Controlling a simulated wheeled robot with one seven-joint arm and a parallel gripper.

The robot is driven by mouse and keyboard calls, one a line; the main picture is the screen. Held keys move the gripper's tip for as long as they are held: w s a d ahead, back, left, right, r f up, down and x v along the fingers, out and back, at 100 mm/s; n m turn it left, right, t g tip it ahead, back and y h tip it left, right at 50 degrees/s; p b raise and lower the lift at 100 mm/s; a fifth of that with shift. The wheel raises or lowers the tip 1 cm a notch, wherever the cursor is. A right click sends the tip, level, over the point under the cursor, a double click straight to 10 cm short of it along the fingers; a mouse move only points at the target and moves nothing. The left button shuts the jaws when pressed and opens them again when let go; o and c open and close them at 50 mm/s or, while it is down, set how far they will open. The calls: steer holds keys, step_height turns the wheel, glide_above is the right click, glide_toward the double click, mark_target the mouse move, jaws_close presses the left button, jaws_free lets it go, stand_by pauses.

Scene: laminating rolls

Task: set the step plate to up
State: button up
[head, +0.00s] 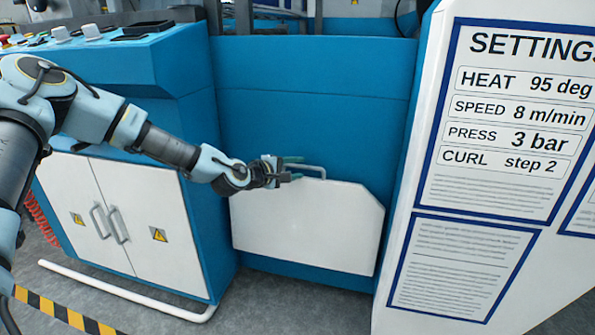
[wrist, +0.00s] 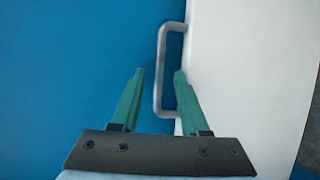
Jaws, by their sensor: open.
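The step plate (head: 305,228) is a white panel with cut upper corners, standing upright against the blue machine front in the head view. It also shows as the white area at the right in the wrist view (wrist: 250,70). A grey bar handle (head: 312,168) sits at its top edge; in the wrist view the handle (wrist: 161,75) lies between the lines of the two green fingers. My gripper (head: 292,169) is open at the handle's left end in the head view. In the wrist view my gripper's fingertips (wrist: 160,72) are on either side of the handle bar. Contact cannot be told.
A white settings board (head: 500,170) stands close at the right. A blue cabinet with white doors (head: 145,210) is at the left, with a white floor rail (head: 125,290) before it. Grey floor (head: 290,305) is open in front.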

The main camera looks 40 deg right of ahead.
steer(key=shift+d+f, duration=0.1)
steer(key=shift+d, duration=0.25)
steer(key=shift+c, duration=0.2)
jaws_close()
stand_by(1.0)
